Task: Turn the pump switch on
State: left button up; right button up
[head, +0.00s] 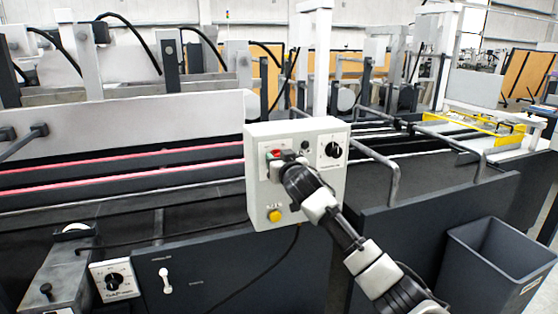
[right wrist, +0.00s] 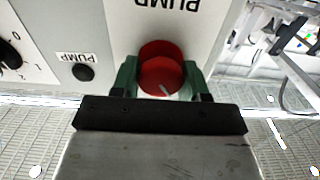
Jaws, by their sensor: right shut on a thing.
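The pump switch (right wrist: 160,62) is a round red knob on a light plate lettered PUMP, upside down in the right wrist view. A short pale mark shows on its lower edge. My right gripper (right wrist: 160,82) is shut on the knob, with one green finger on each side. In the head view, the right gripper (head: 279,158) is at the upper left of the grey control box (head: 308,205) and hides most of the switch. My left gripper is in neither view.
The box also carries a black dial (head: 332,150), a small black round part (head: 305,147) and a yellow button (head: 274,215). Another dial (head: 115,281) sits lower left. A dark bin (head: 490,265) stands at the right. Machine rails run behind the box.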

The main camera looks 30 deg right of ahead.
jog(key=m, duration=0.2)
jog(key=shift+m, duration=0.4)
jog(key=m+p, duration=0.1)
jog(key=m, duration=0.2)
jog(key=shift+m+p, duration=0.3)
jog(key=shift+p, duration=0.05)
jog(key=m+p, duration=0.2)
jog(key=m, duration=0.2)
jog(key=shift+d, duration=0.1)
jog(key=shift+f+m+p, duration=0.15)
jog(key=shift+m+p, duration=1)
jog(key=shift+m, duration=0.55)
jog(key=shift+d, duration=0.1)
jog(key=o, duration=0.9)
